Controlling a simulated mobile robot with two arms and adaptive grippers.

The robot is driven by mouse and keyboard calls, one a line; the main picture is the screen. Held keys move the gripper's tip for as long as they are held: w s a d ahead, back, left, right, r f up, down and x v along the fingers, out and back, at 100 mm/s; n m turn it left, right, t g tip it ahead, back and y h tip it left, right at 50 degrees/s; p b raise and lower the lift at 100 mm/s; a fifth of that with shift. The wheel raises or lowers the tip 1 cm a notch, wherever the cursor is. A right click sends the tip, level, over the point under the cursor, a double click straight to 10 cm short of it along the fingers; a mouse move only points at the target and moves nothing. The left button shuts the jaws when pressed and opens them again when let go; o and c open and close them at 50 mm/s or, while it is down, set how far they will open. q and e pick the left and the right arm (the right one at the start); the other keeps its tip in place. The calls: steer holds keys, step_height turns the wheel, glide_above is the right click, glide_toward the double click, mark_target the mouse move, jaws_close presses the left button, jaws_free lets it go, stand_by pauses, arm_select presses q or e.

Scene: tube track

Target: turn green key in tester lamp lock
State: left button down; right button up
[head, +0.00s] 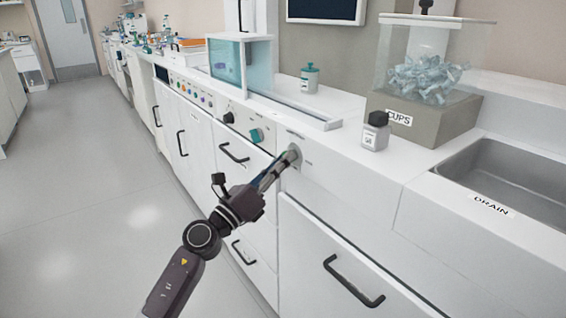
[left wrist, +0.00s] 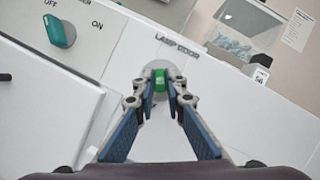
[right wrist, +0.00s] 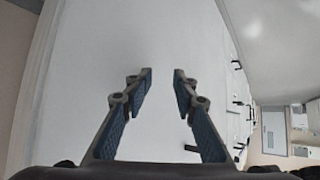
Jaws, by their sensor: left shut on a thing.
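The green key (left wrist: 160,80) sits in a round grey lock plate (left wrist: 176,72) on the white front panel, under a label that seems to read "LAMP DOOR". My left gripper (left wrist: 161,92) has its fingertips on both sides of the key and is shut on it. In the head view, my left gripper (head: 285,163) reaches up to the panel from below and largely hides the key and lock. My right gripper (right wrist: 162,82) shows only in the right wrist view, open and empty, facing a plain white surface.
A teal knob (head: 256,135) with OFF and ON marks is left of the lock. Above stand a small dark-capped bottle (head: 375,132), a teal-topped bottle (head: 310,78) and a bin of cups (head: 425,80). A drawer handle (head: 352,282) sticks out below; a sink (head: 520,180) is at right.

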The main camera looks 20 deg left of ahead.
arm_select(q)
steer(key=shift+d+m+h+b, duration=0.1)
steer(key=shift+m+h+b, duration=0.35)
steer(key=shift+b, duration=0.25)
arm_select(e)
steer(key=w+a+r+t+y, duration=0.1)
steer(key=w+a+r+t, duration=0.1)
steer(key=w+r+t, duration=0.2)
steer(key=shift+w+r, duration=0.35)
steer(key=shift+r, duration=1.1)
